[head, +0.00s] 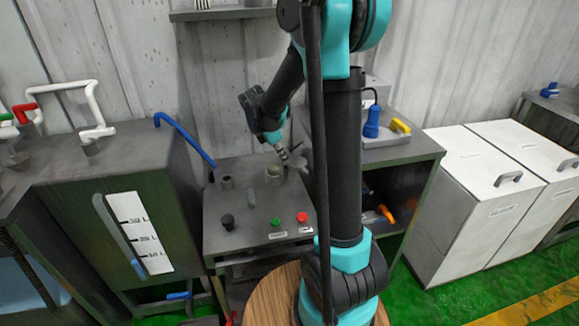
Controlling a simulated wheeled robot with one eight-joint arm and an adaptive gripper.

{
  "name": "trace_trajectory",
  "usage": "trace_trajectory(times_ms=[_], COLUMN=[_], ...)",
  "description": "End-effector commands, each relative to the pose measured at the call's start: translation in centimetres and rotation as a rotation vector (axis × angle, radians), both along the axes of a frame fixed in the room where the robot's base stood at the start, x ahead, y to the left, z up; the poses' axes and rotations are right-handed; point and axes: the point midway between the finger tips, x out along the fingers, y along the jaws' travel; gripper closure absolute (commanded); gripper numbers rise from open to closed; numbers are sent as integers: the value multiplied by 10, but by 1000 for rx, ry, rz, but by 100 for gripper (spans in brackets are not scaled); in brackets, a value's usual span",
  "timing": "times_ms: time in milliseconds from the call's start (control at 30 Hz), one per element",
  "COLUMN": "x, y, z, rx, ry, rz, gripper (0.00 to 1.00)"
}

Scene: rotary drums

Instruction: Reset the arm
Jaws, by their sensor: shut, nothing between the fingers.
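My black and teal arm rises through the middle of the head view and bends over a dark metal control box. My gripper (292,160) hangs over the back right of the box top, near a round grey knob (274,171). The fingers look shut and empty, but they are small here. I cannot tell whether they touch anything. The box top (247,208) also carries a black knob (228,221), a green button (276,222) and a red button (302,217).
A dark tank (75,190) with a level scale stands at left, with a blue pipe (184,138) beside it. At right are a shelf unit (415,150) holding blue and yellow items and white cabinets (480,205). Green floor (430,305) is open at lower right.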

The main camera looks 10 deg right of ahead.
Motion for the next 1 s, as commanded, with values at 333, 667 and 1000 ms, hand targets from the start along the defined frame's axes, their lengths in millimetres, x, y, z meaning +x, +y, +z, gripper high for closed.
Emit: trace_trajectory(times_ms=[333, 667, 1000], x=[-5, -86, -192], y=[13, -5, -6], z=[36, 17, -26], rx=[3, 208, 540], ry=[-5, -254, -498], rz=[-10, -543, -1370], gripper=[100, 100, 100])
